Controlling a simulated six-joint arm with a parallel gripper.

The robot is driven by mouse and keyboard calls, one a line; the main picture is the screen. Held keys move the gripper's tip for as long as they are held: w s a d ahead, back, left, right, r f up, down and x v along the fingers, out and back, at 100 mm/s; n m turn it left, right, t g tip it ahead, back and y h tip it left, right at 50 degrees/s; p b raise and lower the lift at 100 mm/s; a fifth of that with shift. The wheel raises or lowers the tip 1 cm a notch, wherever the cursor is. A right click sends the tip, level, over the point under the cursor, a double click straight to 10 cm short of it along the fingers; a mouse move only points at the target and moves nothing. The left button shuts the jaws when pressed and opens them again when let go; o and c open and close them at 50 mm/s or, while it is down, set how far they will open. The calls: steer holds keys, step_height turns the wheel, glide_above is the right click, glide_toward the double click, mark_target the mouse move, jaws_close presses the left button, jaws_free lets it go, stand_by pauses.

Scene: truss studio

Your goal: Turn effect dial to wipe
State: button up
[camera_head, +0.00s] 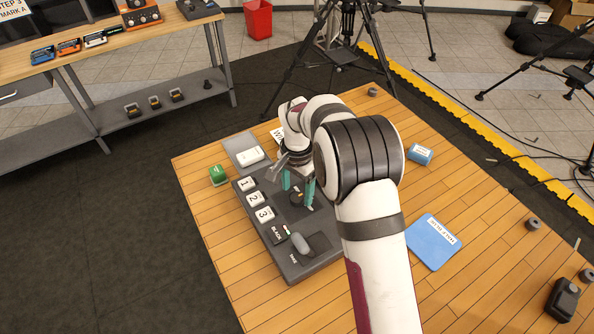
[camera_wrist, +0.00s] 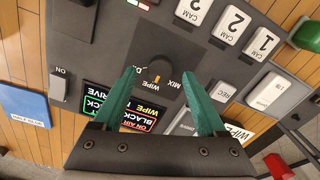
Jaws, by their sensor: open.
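The effect dial (camera_head: 296,199) is a dark round knob on the grey control panel (camera_head: 262,222). In the wrist view the dial (camera_wrist: 161,65) has a small orange mark, with the labels WIPE and MIX close by on the near side. Exactly where the mark points is hard to tell. My gripper (camera_wrist: 158,73) is open, with its teal fingertips on either side of the dial. In the head view my gripper (camera_head: 298,190) reaches down over the panel. I cannot tell whether the fingers touch the dial.
Numbered white buttons (camera_head: 255,198) line the panel's left side, with a grey lever (camera_head: 301,243) at the front. The wooden platform's left front is clear.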

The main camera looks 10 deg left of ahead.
mark_target(297, 197)
step_height(297, 197, up, 14)
stand_by(0.4)
